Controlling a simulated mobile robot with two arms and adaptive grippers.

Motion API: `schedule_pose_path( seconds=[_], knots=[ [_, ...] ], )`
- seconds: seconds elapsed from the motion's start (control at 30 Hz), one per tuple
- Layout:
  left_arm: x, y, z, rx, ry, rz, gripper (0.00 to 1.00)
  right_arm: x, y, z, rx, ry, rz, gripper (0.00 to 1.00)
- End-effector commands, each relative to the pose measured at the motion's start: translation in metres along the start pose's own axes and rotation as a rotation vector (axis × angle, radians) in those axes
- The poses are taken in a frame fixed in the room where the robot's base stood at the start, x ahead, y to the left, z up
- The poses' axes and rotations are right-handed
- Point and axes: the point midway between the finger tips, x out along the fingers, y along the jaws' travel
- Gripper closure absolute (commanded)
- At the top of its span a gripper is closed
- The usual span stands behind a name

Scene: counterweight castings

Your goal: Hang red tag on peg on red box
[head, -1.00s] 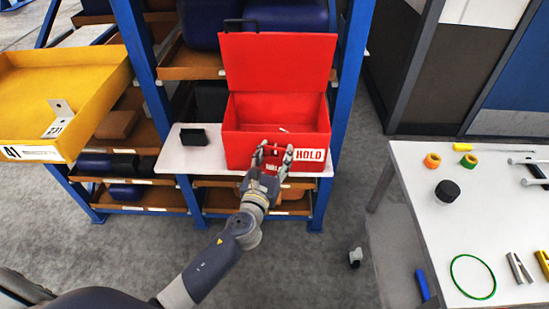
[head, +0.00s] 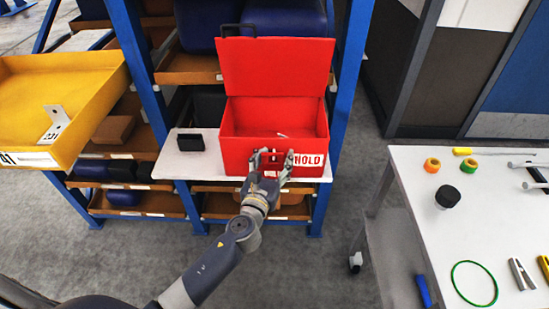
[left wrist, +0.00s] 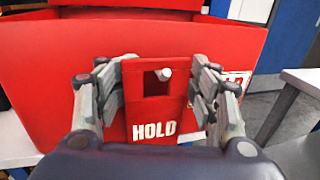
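The red tag (left wrist: 153,115), marked HOLD, is upright between the fingers of my left gripper (left wrist: 160,85), which press on its two side edges. The tag has a square hole near its top. The pale tip of the peg (left wrist: 163,74) shows at the upper right of this hole; I cannot tell how far it passes through. The red box (head: 240,150) stands open on a white shelf, its lid raised. Its front carries a white HOLD label (head: 310,160), partly behind the gripper. In the head view my left gripper (head: 271,158) is at the box front. My right gripper is not in view.
A black block (head: 191,142) lies on the white shelf (head: 195,165) left of the box. Blue rack posts flank the box. A yellow bin (head: 85,90) juts out at left. A white table (head: 410,165) with rings, a black knob and tools stands at right.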

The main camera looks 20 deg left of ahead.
Motion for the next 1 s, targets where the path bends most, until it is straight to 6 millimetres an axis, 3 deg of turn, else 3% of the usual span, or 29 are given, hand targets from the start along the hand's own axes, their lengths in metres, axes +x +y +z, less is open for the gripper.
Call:
schedule_pose_path(
  seconds=[0.47,1.0],
  knots=[
    [-0.006,0.002,-0.001,0.002,0.002,0.005,0.30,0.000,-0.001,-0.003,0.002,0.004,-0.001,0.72],
    [-0.104,0.001,-0.001,0.002,0.002,0.002,0.30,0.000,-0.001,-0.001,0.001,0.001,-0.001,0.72]
  ],
)
